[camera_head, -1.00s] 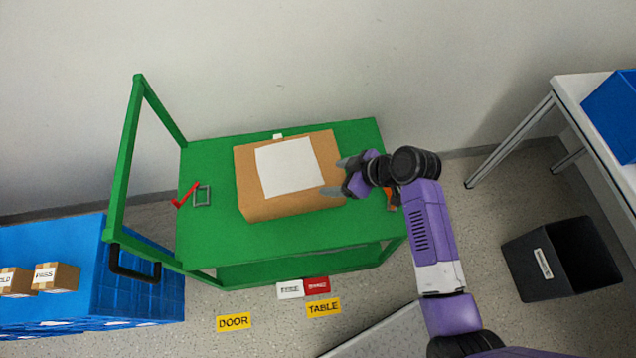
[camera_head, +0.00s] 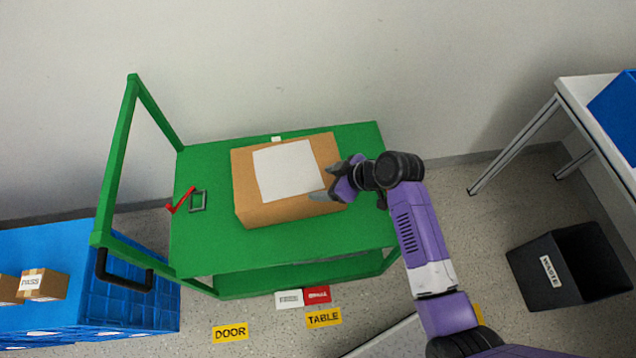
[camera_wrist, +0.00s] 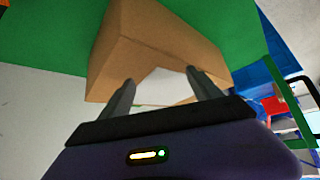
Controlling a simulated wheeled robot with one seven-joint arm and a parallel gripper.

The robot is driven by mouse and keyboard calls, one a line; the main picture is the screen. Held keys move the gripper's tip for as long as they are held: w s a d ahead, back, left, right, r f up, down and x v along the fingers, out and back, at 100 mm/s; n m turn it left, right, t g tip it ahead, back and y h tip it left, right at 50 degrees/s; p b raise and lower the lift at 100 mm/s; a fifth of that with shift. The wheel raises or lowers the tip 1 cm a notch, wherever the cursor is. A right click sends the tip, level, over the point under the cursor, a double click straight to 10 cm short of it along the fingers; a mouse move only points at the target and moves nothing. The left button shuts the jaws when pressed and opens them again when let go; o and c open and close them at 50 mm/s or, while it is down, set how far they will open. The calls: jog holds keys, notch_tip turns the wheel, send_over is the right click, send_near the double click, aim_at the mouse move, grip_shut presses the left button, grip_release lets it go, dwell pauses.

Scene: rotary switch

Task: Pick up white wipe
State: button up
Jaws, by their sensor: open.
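The white wipe (camera_head: 288,170) is a flat white sheet lying on top of a brown cardboard box (camera_head: 245,212). The box stands on the green cart (camera_head: 362,143). My gripper (camera_head: 325,182) is open at the right edge of the box top, its fingers pointing left toward the wipe. In the wrist view, the two grey fingers (camera_wrist: 157,97) are spread apart, and part of the wipe (camera_wrist: 166,88) shows between them, with the box (camera_wrist: 150,40) beyond. Nothing is held between the fingers. I cannot tell whether the fingertips touch the wipe.
A green handle frame (camera_head: 122,150) rises at the cart's left. A red tick mark (camera_head: 181,200) and a grey square (camera_head: 198,201) lie on the cart's left. A blue crate (camera_head: 130,300) stands at lower left, a black waste bin (camera_head: 575,262) at right, below a white table (camera_head: 590,100).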

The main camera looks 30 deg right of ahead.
jog(key=shift+c, duration=0.2)
jog(key=shift+f, duration=0.1)
grip_shut()
dwell(0.4)
notch_tip(320, 180, up, 12)
jog(key=p, duration=1)
notch_tip(320, 180, up, 18)
jog(key=p, duration=0.1)
jog(key=shift+p, duration=0.4)
